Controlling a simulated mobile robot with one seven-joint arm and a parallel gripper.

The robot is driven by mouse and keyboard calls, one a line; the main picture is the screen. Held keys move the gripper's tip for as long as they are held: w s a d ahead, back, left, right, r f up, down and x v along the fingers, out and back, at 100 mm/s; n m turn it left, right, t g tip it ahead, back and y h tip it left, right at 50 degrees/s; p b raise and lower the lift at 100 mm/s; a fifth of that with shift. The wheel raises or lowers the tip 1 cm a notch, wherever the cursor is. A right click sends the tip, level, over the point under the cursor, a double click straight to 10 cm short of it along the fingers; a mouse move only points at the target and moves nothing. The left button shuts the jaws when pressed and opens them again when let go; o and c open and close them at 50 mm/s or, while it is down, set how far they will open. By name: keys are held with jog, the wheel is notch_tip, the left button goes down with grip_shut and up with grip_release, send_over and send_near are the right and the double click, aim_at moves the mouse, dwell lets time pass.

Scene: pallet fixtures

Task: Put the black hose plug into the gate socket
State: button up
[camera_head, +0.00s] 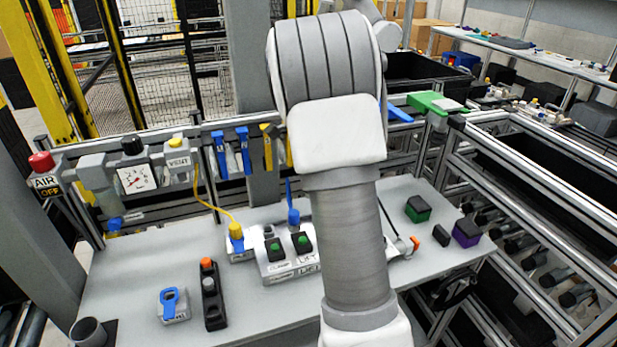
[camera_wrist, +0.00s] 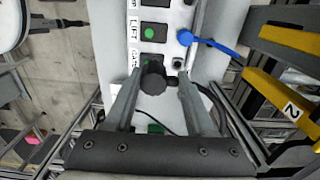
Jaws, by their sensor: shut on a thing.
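In the wrist view, my gripper (camera_wrist: 159,80) is shut on the black hose plug (camera_wrist: 153,80), which sits between the two fingers. In the head view my arm hides the gripper and the plug.
Yellow parts (camera_wrist: 284,98) stand further right. In the head view, a blue-handled block (camera_head: 172,305) and a black block (camera_head: 212,298) lie at front left.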

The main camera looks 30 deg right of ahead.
jog(key=shift+r, duration=0.35)
jog(key=shift+p, duration=0.3)
jog(key=shift+w+d+r+p, duration=0.1)
jog(key=shift+w+d+p, duration=0.15)
jog(key=shift+d+p, duration=0.1)
jog(key=w+d+p, duration=0.4)
jog(key=d, duration=0.1)
jog(key=shift+w+d, duration=0.2)
jog(key=shift+f+b, duration=3.4)
jog(key=shift+f, duration=3.25)
jog(key=shift+f+b, duration=0.65)
jog(key=shift+f, duration=0.8)
